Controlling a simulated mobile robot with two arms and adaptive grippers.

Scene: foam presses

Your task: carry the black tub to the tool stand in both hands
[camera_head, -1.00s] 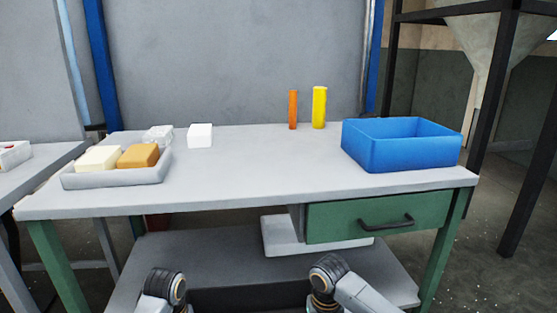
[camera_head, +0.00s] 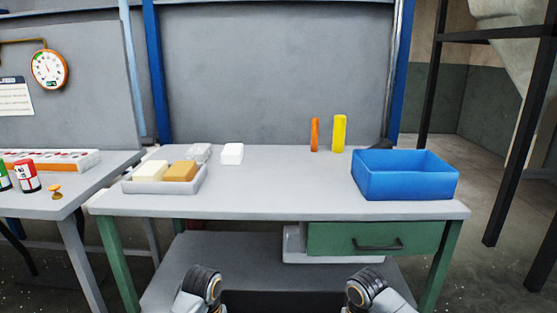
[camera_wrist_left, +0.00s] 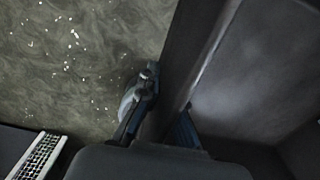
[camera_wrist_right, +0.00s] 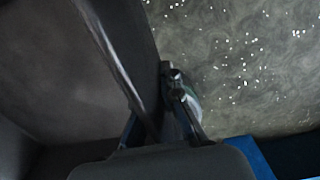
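The black tub shows in the left wrist view as a dark wall (camera_wrist_left: 188,50) with its grey-lit inside to the right. In the right wrist view its wall (camera_wrist_right: 135,45) also stands between the fingers, with the inside to the left. My left gripper (camera_wrist_left: 155,115) and my right gripper (camera_wrist_right: 158,115) are each closed on a side wall of the tub. In the head view only a dark strip of the tub (camera_head: 280,302) shows between my forearms at the bottom edge; the fingers are out of that view. I cannot pick out a tool stand.
A grey-topped bench (camera_head: 290,185) stands ahead, with a blue bin (camera_head: 405,182), yellow and orange cylinders, and a tray (camera_head: 165,187) of foam blocks. Another table (camera_head: 60,205) stands at the left, beneath a wall gauge (camera_head: 49,69). A black frame (camera_head: 515,150) stands at right.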

